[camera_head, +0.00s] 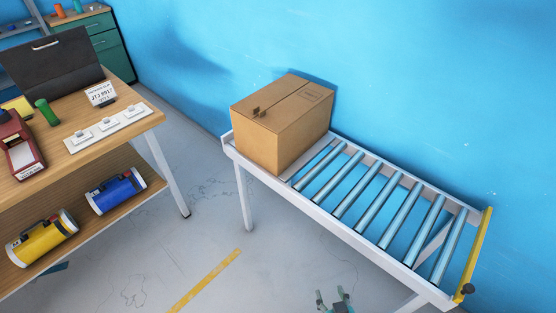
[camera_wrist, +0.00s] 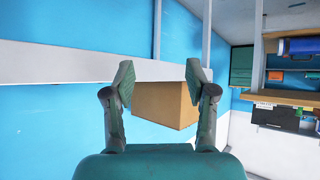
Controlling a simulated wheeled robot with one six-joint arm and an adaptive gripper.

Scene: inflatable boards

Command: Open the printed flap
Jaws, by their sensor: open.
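A brown cardboard box (camera_head: 268,145) sits upright on the far left end of a roller conveyor. Its top looks closed, with a seam across it. One top flap (camera_head: 312,95) carries a faint printed outline. A small dark tab (camera_head: 257,112) stands up near the left edge of the top. My gripper (camera_head: 335,300) is at the bottom edge of the head view, in front of the conveyor and well apart from the box. In the wrist view my gripper (camera_wrist: 159,75) is open and empty. The box (camera_wrist: 165,105) shows beyond its fingers; the printed flap is not visible there.
The white-framed conveyor (camera_head: 232,150) stands against a blue wall, its rollers bare right of the box. A yellow bar (camera_head: 474,255) closes its right end. A wooden workbench (camera_head: 150,122) with tools and cylinders stands at left. Floor between them is clear.

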